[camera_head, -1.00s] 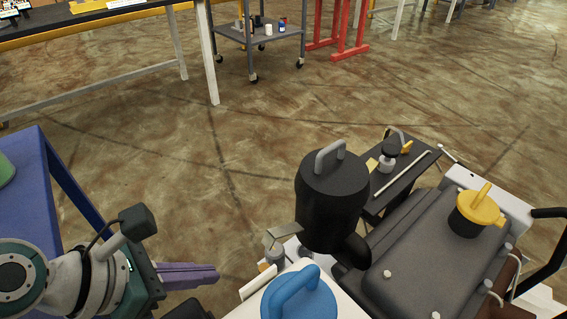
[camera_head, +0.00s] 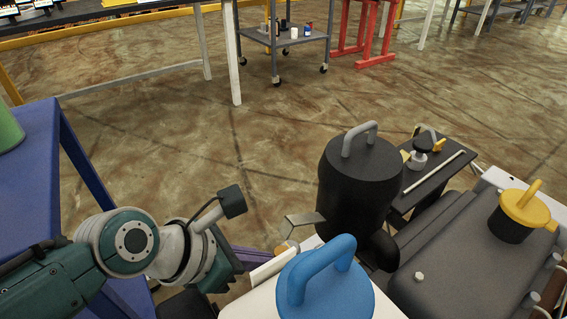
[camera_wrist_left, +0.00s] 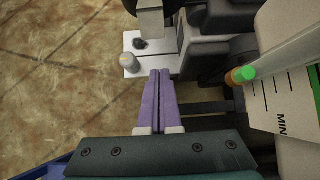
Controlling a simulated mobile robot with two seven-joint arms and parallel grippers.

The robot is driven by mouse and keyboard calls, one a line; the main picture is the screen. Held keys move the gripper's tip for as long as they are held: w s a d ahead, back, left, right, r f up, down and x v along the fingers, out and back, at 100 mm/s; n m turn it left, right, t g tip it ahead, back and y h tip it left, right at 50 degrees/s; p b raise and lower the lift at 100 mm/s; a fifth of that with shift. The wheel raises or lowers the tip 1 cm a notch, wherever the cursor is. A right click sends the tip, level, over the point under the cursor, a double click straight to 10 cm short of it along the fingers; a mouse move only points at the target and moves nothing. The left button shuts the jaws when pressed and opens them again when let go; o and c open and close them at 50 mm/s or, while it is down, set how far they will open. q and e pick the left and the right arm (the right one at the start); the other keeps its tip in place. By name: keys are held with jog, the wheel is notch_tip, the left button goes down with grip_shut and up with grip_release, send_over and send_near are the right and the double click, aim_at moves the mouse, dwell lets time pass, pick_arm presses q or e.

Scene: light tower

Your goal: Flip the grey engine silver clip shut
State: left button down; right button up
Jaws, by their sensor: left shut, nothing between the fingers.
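The grey engine (camera_head: 445,262) fills the lower right of the head view. A silver clip (camera_head: 304,226) sticks out to the left of its black canister (camera_head: 357,190), tilted outward and away from the canister wall. A grey plate (camera_wrist_left: 150,24) at the top of the left wrist view looks like this clip. My left gripper (camera_head: 262,262) is in the lower middle of the head view, left of and below the clip, partly hidden by a white tank. In the left wrist view its purple fingers (camera_wrist_left: 159,73) are together and empty, a short way from the plate. My right gripper is not in view.
A white tank with a blue cap (camera_head: 322,280) stands right of my left gripper. A yellow cap (camera_head: 522,212) sits on the engine. A small pale knob (camera_wrist_left: 129,63) lies just left of the fingertips. A blue table (camera_head: 32,190) is at left. Open floor lies beyond.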

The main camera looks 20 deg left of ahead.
pick_arm(q)
jog(key=shift+w+d+r, duration=0.15)
jog(key=shift+w+r, duration=0.05)
jog(key=shift+r, duration=0.4)
jog(key=shift+w+d+r, duration=0.1)
jog(key=shift+w+r, duration=0.15)
jog(key=shift+r, duration=0.3)
jog(key=shift+w+d+r, duration=0.15)
jog(key=shift+w+r, duration=0.05)
jog(key=shift+r, duration=0.4)
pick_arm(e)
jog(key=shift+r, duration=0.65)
pick_arm(q)
jog(key=shift+r+p, duration=0.1)
jog(key=shift+p, duration=0.25)
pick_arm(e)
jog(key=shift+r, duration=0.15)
